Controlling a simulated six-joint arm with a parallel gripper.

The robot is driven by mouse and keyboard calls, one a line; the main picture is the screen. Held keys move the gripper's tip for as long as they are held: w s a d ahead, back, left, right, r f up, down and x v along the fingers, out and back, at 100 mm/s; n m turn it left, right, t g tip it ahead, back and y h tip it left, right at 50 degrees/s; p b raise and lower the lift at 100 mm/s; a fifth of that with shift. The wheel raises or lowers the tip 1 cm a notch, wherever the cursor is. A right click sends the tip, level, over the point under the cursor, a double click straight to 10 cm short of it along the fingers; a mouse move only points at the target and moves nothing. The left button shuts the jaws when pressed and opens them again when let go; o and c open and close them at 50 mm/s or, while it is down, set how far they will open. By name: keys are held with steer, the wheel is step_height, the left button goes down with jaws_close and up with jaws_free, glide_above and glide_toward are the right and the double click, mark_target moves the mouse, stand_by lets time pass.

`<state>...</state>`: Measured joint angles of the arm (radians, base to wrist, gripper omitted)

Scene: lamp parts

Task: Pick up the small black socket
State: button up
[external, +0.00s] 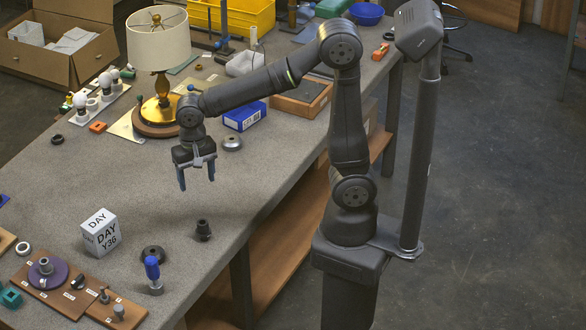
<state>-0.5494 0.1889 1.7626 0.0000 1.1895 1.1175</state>
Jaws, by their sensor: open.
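A small black socket (203,230) stands on the grey workbench, right of the white printed cube and near the bench's right edge. It looks like a short stepped cylinder, narrower at the top. My gripper (197,183) points down above the bench, over and beyond the socket in the picture. Its two blue-grey fingers are apart with nothing between them. The gripper is clear of the socket; its exact height cannot be told. No part of the socket appears hidden.
Wooden part boards (56,293) lie at front left. Bare bench surrounds the socket.

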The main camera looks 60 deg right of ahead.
steer(key=m, duration=1.3)
glide_toward(202, 229)
steer(key=f, duration=0.4)
steer(key=w+f, duration=0.1)
steer(key=f, duration=0.1)
steer(key=shift+w+d+f, duration=0.1)
steer(key=shift+d+f, duration=0.05)
steer(key=shift+d, duration=0.1)
steer(key=shift+d+f, duration=0.25)
steer(key=shift+f, duration=1.15)
steer(key=shift+d+f, duration=0.2)
steer(key=shift+f, duration=1.15)
steer(key=c, duration=1.1)
steer(key=shift+o, duration=0.2)
